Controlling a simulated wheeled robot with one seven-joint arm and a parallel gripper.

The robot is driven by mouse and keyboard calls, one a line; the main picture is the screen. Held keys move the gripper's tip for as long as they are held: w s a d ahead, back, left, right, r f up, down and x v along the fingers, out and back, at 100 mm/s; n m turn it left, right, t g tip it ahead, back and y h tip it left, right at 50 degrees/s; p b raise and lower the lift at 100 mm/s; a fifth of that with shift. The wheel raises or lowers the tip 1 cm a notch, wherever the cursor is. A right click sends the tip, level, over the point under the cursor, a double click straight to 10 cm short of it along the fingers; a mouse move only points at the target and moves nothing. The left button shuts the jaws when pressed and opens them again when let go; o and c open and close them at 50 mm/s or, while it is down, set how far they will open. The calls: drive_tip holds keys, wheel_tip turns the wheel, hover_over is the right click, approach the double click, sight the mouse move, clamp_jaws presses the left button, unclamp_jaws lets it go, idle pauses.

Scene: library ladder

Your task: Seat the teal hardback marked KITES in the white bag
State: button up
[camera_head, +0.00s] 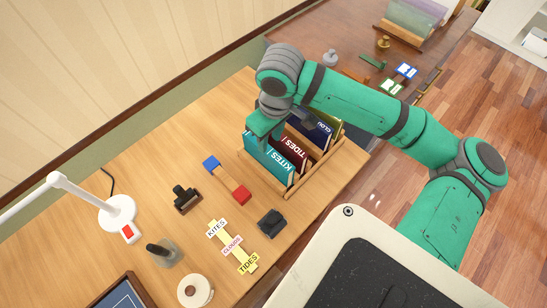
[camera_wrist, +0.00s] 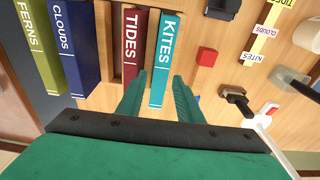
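The teal hardback marked KITES (camera_head: 268,160) stands in a wooden rack (camera_head: 316,184) on the desk, at the end nearest the lamp. It also shows in the wrist view (camera_wrist: 164,62), next to the red TIDES book. My gripper (camera_head: 264,130) is over the top of the KITES book. In the wrist view my gripper (camera_wrist: 160,78) has its two fingers apart, one on each side of the book, with small gaps seeming to show. Whether a finger touches the cover is hard to see. No white bag shows in either view.
Beside KITES are the TIDES book (camera_head: 296,143) and the CLOUDS book (camera_wrist: 74,45); a FERNS book (camera_wrist: 40,45) is farther along. A red and blue bar (camera_head: 228,181), a stamp (camera_head: 186,198), label strips (camera_head: 232,245), a tape roll (camera_head: 195,291) and a lamp (camera_head: 116,213) are on the desk.

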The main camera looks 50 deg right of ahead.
sight(269, 149)
wheel_tip(269, 149, down, 4)
drive_tip(key=shift+w+d+f, duration=0.1)
drive_tip(key=shift+w+f, duration=0.05)
drive_tip(key=shift+f, duration=0.1)
drive_tip(key=shift+w+f, duration=0.15)
drive_tip(key=shift+f, duration=0.85)
drive_tip(key=shift+w+f, duration=0.2)
drive_tip(key=shift+f, duration=0.8)
drive_tip(key=shift+w+f, duration=0.15)
drive_tip(key=shift+f, duration=0.85)
clamp_jaws()
